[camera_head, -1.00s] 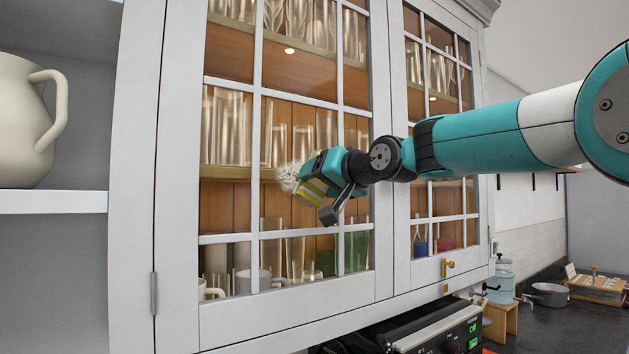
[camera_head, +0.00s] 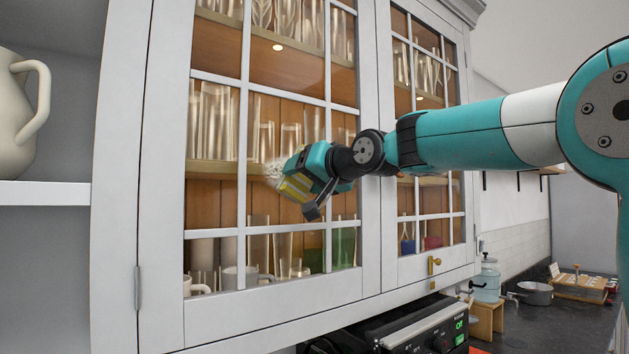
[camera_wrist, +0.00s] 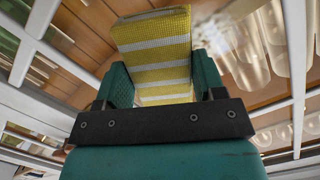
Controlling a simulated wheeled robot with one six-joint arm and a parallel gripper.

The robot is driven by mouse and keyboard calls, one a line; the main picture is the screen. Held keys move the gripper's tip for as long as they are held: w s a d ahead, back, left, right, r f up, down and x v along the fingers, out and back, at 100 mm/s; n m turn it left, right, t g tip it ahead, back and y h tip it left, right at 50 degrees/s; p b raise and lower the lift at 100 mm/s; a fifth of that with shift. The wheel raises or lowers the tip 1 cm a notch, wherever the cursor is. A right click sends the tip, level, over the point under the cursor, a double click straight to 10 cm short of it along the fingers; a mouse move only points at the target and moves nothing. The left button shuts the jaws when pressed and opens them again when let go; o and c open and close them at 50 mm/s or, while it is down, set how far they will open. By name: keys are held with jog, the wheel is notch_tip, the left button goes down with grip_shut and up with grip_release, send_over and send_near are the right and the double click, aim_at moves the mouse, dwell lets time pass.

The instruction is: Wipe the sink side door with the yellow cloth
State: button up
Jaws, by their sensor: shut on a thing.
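My gripper (camera_head: 308,183) is shut on a yellow cloth (camera_head: 295,187) with white stripes. In the wrist view the cloth (camera_wrist: 153,45) fills the gap between the green fingers. The gripper is in front of the left glazed door (camera_head: 160,200), at its middle panes. A whitish smudge (camera_head: 273,170) shows on the glass just beyond the cloth; it also shows in the wrist view (camera_wrist: 224,32). Whether the cloth touches the glass, I cannot tell. The right glazed door (camera_head: 388,240) is partly behind my arm. No sink is in view, so which door is the sink side is unclear.
White bars cross the door panes, with glassware (camera_head: 212,122) behind them. A cream jug (camera_head: 12,115) stands on the open shelf (camera_head: 45,193) at left. A black appliance (camera_head: 400,325) is below the cabinet.

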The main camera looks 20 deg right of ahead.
aim_at(261, 164)
jog(key=shift+s+a+b, duration=0.25)
jog(key=shift+a+b, duration=0.1)
jog(key=shift+a, duration=0.9)
jog(key=shift+s+a+b, duration=0.3)
jog(key=shift+a+b, duration=0.05)
jog(key=shift+a, duration=0.95)
jog(key=shift+s+a+b, duration=0.25)
jog(key=shift+a+b, duration=0.1)
jog(key=shift+a, duration=0.9)
jog(key=shift+w+r+p, duration=0.1)
jog(key=shift+r+p, duration=0.95)
jog(key=shift+r, duration=0.3)
jog(key=shift+w+d+f, duration=0.1)
jog(key=shift+w+d, duration=0.05)
jog(key=shift+d, duration=0.55)
jog(key=shift+w+d+f, duration=0.1)
jog(key=shift+d, duration=0.55)
jog(key=w+d, duration=0.1)
jog(key=d, duration=0.7)
jog(key=shift+w+d, duration=0.25)
jog(key=shift+w, duration=0.05)
jog(key=shift+a, duration=0.15)
